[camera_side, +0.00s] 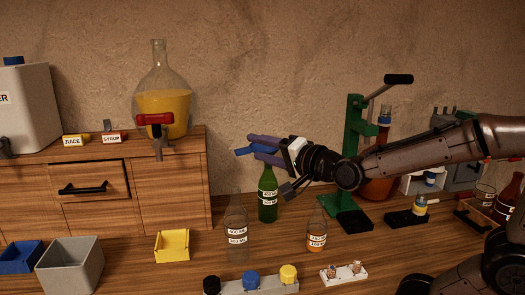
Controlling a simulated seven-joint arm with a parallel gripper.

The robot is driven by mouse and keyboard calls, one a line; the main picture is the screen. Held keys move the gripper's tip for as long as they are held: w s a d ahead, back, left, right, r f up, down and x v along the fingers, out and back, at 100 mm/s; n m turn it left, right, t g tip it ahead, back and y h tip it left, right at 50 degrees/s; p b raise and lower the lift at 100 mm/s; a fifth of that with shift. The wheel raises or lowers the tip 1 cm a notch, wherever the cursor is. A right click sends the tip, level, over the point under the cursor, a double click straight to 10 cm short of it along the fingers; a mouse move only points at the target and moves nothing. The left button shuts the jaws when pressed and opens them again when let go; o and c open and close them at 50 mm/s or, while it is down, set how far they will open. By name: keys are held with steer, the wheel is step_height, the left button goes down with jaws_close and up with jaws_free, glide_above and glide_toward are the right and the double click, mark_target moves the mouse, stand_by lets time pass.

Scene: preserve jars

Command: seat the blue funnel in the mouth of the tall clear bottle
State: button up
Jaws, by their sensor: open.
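The tall clear bottle (236,219) stands upright on the table left of centre, with white labels on its lower half. My gripper (255,148) is above it and to its right, pointing left, over the green bottle. Its two purplish fingers are apart. A bright blue piece (243,151) shows at the fingers. It may be the blue funnel, but its shape is too small and overlapped to tell, and I cannot tell whether the fingers touch it. I see no funnel in the bottle's mouth.
A green bottle (268,197) stands just behind the clear one, and an orange-filled bottle (317,231) to the right. A green press (353,165) stands behind my arm. A cap rack (262,289), yellow bin (172,246) and grey bin (70,268) are in front.

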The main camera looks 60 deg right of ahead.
steer(key=w+d+f+m+h, duration=0.2)
steer(key=w+d+m+h, duration=0.1)
steer(key=d+m, duration=0.15)
steer(key=m+g+h, duration=0.1)
steer(key=m+h, duration=0.1)
glide_toward(250, 152)
steer(key=shift+n, duration=0.25)
steer(key=x, duration=0.5)
steer(key=shift+x, duration=2.9)
steer(key=shift+a, duration=0.1)
jaws_close()
